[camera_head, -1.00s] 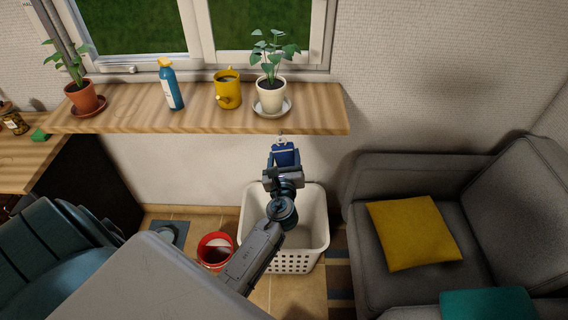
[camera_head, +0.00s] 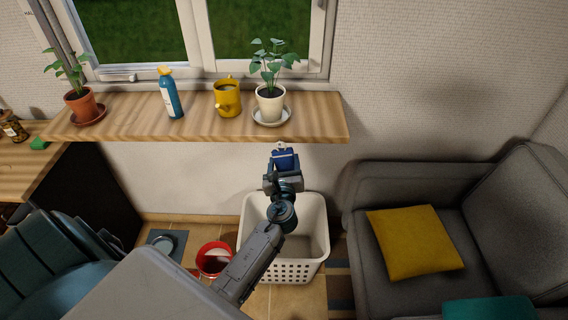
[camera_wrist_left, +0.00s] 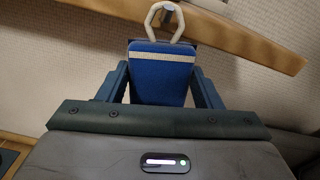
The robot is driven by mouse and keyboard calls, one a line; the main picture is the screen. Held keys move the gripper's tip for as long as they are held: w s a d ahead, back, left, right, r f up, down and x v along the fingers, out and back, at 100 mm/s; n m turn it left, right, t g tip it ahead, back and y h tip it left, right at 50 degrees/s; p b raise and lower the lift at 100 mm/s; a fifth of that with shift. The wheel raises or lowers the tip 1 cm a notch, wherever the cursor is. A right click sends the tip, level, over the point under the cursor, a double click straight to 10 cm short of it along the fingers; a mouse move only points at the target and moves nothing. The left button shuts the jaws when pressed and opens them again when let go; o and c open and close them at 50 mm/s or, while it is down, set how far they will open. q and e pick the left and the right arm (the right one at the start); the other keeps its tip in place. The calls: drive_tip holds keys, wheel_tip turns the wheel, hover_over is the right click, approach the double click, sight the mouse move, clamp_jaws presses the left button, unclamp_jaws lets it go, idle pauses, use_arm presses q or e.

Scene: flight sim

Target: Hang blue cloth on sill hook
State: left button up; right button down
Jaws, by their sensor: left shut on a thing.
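The blue cloth (camera_head: 286,160) is in the jaws of my left gripper (camera_head: 284,170), just below the front edge of the wooden sill (camera_head: 200,122). In the left wrist view the cloth (camera_wrist_left: 161,75) is a flat blue piece with a white stripe, between the two fingers of my left gripper (camera_wrist_left: 160,90). A white loop (camera_wrist_left: 153,17) stands up from its top edge. A small grey sill hook (camera_wrist_left: 168,14) shows inside the loop's outline, against the sill (camera_wrist_left: 240,40). I cannot tell whether the loop is around the hook or only in front of it. My right gripper is not in view.
A white basket (camera_head: 316,215) stands on the floor below my left arm, with a red bucket (camera_head: 214,248) beside it. On the sill are a spray bottle (camera_head: 171,97), a yellow mug (camera_head: 228,100) and two potted plants. A grey sofa (camera_head: 365,190) is at right.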

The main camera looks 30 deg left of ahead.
use_arm(q)
drive_tip(key=o, duration=1)
drive_tip(key=shift+s, duration=0.1)
